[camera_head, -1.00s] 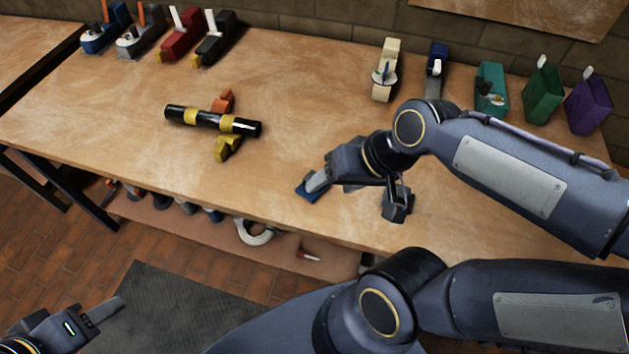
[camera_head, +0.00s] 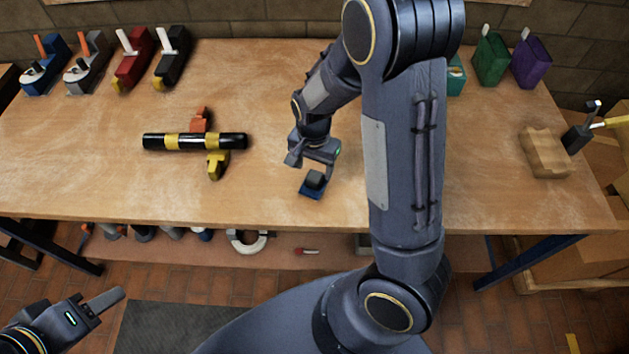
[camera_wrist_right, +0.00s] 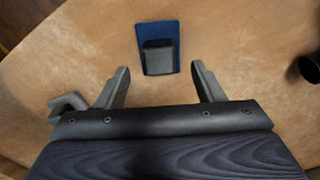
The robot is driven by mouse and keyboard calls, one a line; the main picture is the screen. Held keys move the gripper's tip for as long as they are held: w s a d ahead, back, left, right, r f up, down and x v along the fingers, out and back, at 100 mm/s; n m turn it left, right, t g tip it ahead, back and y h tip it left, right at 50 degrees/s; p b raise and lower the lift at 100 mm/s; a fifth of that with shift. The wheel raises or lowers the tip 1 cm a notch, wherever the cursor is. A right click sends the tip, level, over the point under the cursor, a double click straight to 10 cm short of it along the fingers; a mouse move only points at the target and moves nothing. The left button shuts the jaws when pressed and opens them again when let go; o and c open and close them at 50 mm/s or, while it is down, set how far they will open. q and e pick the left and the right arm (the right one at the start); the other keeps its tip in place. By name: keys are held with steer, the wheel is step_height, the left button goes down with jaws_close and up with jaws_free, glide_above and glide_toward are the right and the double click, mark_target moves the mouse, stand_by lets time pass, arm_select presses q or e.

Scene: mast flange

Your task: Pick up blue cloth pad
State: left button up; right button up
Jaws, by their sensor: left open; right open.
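The blue cloth pad (camera_head: 308,193) lies flat near the table's front edge with a dark block on top of it. In the right wrist view the pad (camera_wrist_right: 158,28) lies just beyond the fingertips, centred between them, with the block at its near end. My right gripper (camera_head: 312,166) is open and empty, right behind the pad in the head view. Its two fingers (camera_wrist_right: 160,72) are spread apart in the wrist view, and I cannot tell its exact height. My left gripper (camera_head: 98,302) is open and empty at the lower left, away from the table.
A black and yellow cylinder (camera_head: 194,141) lies left of the pad on orange and yellow supports. Several coloured holders stand along the back wall, including a red one (camera_head: 133,62). A tan block (camera_head: 544,153) sits at the right. The table between cylinder and pad is clear.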

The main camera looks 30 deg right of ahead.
mark_target(314, 175)
step_height(314, 175, down, 5)
steer(key=shift+f, duration=0.1)
steer(key=c, duration=1.1)
steer(key=shift+c, duration=0.2)
steer(key=shift+r, duration=0.7)
steer(key=s+a+r+p, duration=0.3)
steer(key=s+r, duration=0.8)
steer(key=s, duration=0.2)
steer(key=shift+s+a+r, duration=0.15)
steer(key=shift+s+r, duration=0.25)
